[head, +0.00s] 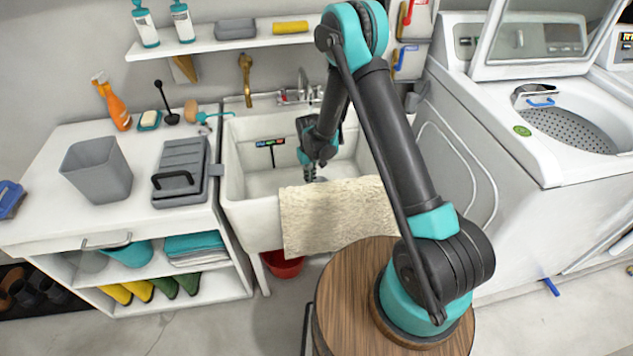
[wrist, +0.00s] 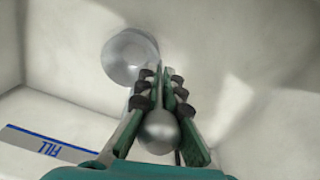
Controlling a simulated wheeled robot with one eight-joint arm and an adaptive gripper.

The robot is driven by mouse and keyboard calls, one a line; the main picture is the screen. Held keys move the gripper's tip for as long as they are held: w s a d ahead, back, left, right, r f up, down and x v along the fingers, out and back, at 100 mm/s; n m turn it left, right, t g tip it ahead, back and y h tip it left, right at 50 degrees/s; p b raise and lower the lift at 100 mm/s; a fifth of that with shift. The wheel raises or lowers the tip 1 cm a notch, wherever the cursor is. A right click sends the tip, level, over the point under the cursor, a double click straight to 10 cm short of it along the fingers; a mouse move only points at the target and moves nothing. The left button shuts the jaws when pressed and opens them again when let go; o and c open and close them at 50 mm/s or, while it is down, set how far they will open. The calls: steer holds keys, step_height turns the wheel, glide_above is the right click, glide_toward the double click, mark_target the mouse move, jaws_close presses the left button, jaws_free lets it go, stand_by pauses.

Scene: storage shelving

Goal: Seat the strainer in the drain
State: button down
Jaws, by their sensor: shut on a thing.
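My gripper (head: 308,172) reaches down into the white sink basin (head: 245,180). In the wrist view, my gripper (wrist: 160,75) is shut on a metal stem with a ball-shaped knob (wrist: 160,130), which looks like the strainer's handle. A round, shiny grey metal form (wrist: 130,57) shows just left of the fingertips, low in the basin. I cannot tell whether it is the strainer's body, the drain or both overlapping. A small grey patch (head: 320,180) shows by the fingers in the head view. Contact between strainer and drain cannot be made out.
A beige towel (head: 335,215) hangs over the sink's front edge. The faucet (head: 303,85) stands at the back. A counter with a grey bin (head: 97,170) is at left, a washer (head: 540,110) at right.

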steer(key=shift+f, duration=0.25)
steer(key=c, duration=1.6)
jaws_free()
